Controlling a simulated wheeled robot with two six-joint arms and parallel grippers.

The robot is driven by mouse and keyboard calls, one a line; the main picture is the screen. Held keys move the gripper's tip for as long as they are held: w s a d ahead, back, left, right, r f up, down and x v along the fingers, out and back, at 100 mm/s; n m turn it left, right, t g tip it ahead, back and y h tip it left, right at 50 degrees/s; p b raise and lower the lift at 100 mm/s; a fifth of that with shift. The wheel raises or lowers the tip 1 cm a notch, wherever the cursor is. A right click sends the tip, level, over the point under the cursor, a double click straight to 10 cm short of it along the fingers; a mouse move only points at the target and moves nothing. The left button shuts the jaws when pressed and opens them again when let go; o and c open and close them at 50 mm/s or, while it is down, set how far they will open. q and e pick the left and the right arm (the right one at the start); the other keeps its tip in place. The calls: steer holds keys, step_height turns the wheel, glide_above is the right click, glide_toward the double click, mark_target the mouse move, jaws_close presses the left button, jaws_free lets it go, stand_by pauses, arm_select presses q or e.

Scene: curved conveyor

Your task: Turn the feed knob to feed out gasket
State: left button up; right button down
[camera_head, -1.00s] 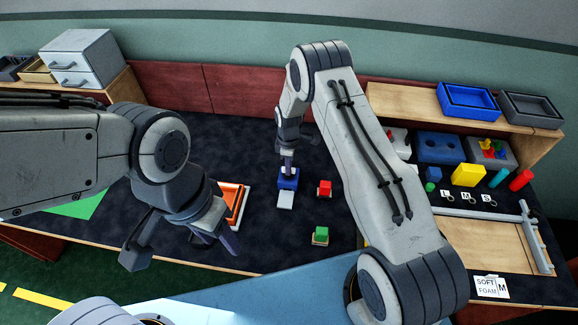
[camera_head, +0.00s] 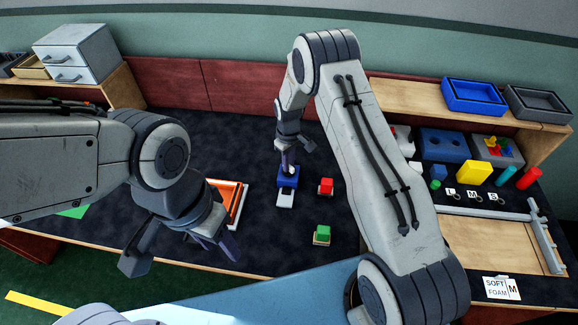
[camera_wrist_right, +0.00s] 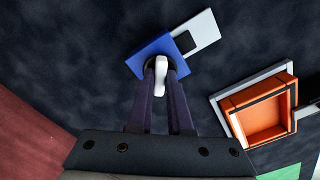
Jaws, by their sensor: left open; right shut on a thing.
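The blue feeder box (camera_head: 288,181) stands on the dark bench mat, with a white plate (camera_head: 285,203) sticking out of its front. It also shows in the right wrist view (camera_wrist_right: 141,56). My right gripper (camera_head: 288,168) is over the box and shut on the white feed knob (camera_wrist_right: 161,78), with one finger on each side of it. A small black piece, seemingly the gasket (camera_wrist_right: 185,42), lies on the white plate against the box. My left gripper (camera_head: 212,246) is open and empty near the bench's front edge, left of the box.
An orange tray (camera_head: 224,192) on a light base stands left of the feeder. Bins, coloured blocks and a wooden board (camera_head: 490,243) fill the right side.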

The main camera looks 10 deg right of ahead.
steer(key=m+b, duration=0.2)
steer(key=m, duration=0.3)
steer(key=shift+m, duration=0.3)
steer(key=m+b, duration=0.1)
steer(key=m, duration=0.3)
steer(key=shift+m, duration=0.3)
steer(key=c, duration=0.8)
jaws_free()
steer(key=shift+c, duration=0.2)
step_height(320, 180, up, 10)
steer(key=b, duration=0.1)
steer(key=shift+r+b, duration=0.25)
steer(key=shift+b, duration=0.05)
